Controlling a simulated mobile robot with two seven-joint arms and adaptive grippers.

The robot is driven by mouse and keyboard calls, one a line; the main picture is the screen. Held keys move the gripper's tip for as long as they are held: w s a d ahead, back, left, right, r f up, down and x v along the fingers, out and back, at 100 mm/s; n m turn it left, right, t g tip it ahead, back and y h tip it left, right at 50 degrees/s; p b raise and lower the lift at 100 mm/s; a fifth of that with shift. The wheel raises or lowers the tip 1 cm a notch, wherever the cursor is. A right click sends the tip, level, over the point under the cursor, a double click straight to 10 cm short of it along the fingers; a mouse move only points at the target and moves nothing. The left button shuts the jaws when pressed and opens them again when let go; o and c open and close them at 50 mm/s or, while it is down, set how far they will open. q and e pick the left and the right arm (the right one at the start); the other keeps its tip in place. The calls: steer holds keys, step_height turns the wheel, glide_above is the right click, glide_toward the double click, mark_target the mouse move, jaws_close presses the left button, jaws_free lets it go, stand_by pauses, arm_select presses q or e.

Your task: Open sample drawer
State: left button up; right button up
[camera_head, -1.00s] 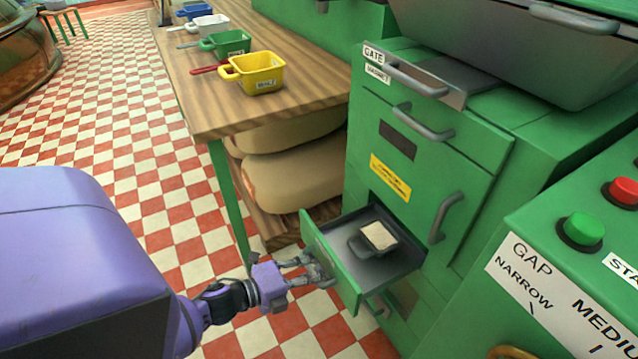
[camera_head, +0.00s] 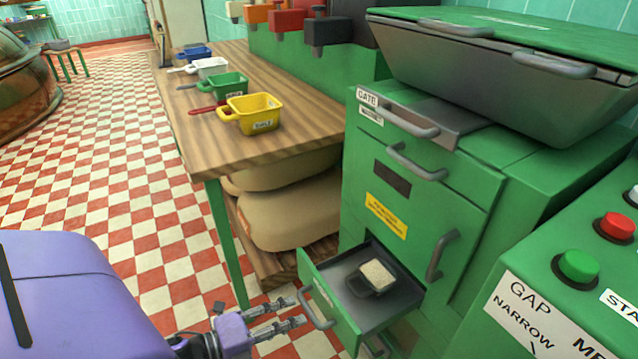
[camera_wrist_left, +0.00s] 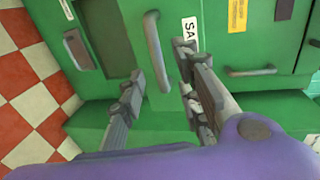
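The green sample drawer (camera_head: 330,305) stands pulled out low in the green cabinet. Its grey inside holds a small dark scoop (camera_head: 362,288) with pale contents. The drawer's grey handle (camera_head: 316,303) is on its front; it also shows in the left wrist view (camera_wrist_left: 157,50), beside a partly hidden label starting "SA" (camera_wrist_left: 190,30). My left gripper (camera_head: 299,311) is just in front of the handle. Its fingers are apart, one on each side of the handle in the left wrist view, and do not appear to grip it. My right gripper is out of view.
A wooden table (camera_head: 215,150) with yellow (camera_head: 253,113), green (camera_head: 222,85) and other scoops stands left of the cabinet, with sacks (camera_head: 290,210) below. A control panel (camera_head: 570,300) with red and green buttons is at right. Checkered floor (camera_head: 150,270) is free at left.

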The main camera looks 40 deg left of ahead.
arm_select(q)
steer(key=v, duration=0.5)
steer(key=shift+s, duration=0.2)
stand_by(0.3)
